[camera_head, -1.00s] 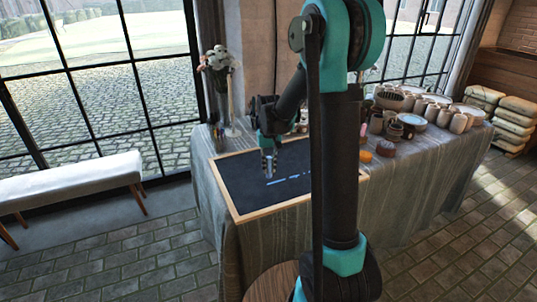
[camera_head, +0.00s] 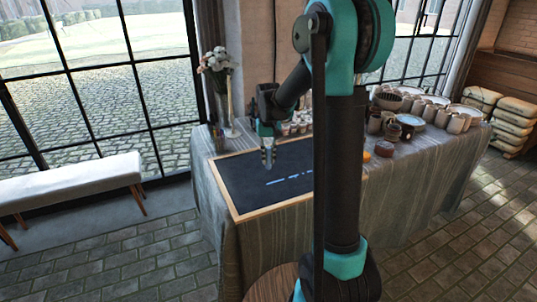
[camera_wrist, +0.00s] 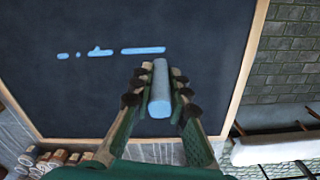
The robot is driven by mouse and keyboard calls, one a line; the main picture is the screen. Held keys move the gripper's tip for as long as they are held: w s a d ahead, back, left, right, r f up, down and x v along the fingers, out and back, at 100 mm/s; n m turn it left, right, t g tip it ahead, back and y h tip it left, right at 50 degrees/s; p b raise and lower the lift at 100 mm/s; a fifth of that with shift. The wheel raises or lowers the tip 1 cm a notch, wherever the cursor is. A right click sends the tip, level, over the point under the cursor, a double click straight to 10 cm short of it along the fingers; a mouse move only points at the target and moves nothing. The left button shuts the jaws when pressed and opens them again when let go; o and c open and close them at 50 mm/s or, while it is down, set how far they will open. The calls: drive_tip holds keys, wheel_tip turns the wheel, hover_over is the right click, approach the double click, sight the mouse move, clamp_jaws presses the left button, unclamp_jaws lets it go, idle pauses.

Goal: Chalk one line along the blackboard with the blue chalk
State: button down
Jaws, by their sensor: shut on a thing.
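The blackboard (camera_head: 243,197) lies flat on the table in a light wooden frame. A broken blue chalk line (camera_head: 290,180) is on its dark surface; the wrist view shows it as a long dash and several shorter marks (camera_wrist: 143,50). My gripper (camera_head: 268,164) is over the board's far left part. In the wrist view my gripper (camera_wrist: 160,92) is shut on the blue chalk (camera_wrist: 160,75), a thick light-blue stick. The chalk lies apart from the end of the long dash. I cannot tell whether its tip touches the board.
The table (camera_head: 228,226) is covered with a grey cloth. A vase of flowers (camera_head: 216,70) stands behind the board. Small cups (camera_head: 296,127) stand at the board's far edge. Crockery (camera_head: 440,112) fills the table's right side. My arm hides the board's right part.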

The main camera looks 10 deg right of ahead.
drive_tip(key=shift+r, duration=0.8)
